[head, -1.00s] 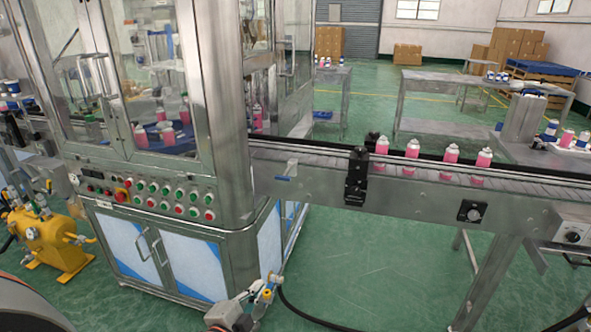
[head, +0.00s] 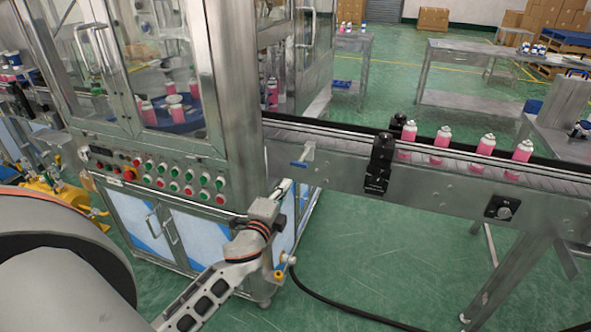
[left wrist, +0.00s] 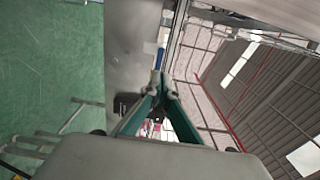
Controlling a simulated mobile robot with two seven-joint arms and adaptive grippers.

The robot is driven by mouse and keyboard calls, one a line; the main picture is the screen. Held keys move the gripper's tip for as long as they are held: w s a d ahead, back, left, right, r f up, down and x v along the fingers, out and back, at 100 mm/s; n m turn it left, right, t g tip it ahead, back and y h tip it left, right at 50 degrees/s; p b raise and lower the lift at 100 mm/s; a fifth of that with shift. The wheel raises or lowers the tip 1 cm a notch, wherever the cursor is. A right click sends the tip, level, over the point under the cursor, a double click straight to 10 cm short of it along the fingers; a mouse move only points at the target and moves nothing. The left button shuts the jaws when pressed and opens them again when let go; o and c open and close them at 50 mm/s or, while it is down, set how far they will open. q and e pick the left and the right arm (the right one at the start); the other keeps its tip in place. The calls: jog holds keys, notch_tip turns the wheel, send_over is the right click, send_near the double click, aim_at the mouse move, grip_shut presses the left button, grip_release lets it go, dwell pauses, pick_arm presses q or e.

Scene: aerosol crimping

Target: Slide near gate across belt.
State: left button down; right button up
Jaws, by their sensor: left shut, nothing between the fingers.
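The near gate (head: 308,153) is a small pale metal piece with a blue grip (head: 299,164), on the near side of the conveyor belt (head: 340,152) just right of the machine cabinet. My left gripper (head: 286,185) is below and slightly left of the blue grip, pointing up toward it. In the left wrist view, the closed fingertips (left wrist: 160,80) are just short of a blue strip (left wrist: 161,58) that looks like this grip. Nothing shows between the fingers. Whether they touch the grip, I cannot tell. My right gripper is out of view.
Several pink cans (head: 440,145) with white caps stand on the belt to the right. A black sensor block (head: 379,163) is clamped at the belt's near rail. The cabinet's button panel (head: 160,175) is left of the gripper. A black hose (head: 345,312) runs across the green floor.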

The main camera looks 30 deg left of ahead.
aim_at(298, 166)
pick_arm(q)
jog(key=x, duration=0.8)
jog(key=shift+w+p, duration=0.25)
jog(key=shift+p, duration=0.1)
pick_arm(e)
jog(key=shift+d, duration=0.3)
pick_arm(q)
jog(key=shift+w+a, duration=0.1)
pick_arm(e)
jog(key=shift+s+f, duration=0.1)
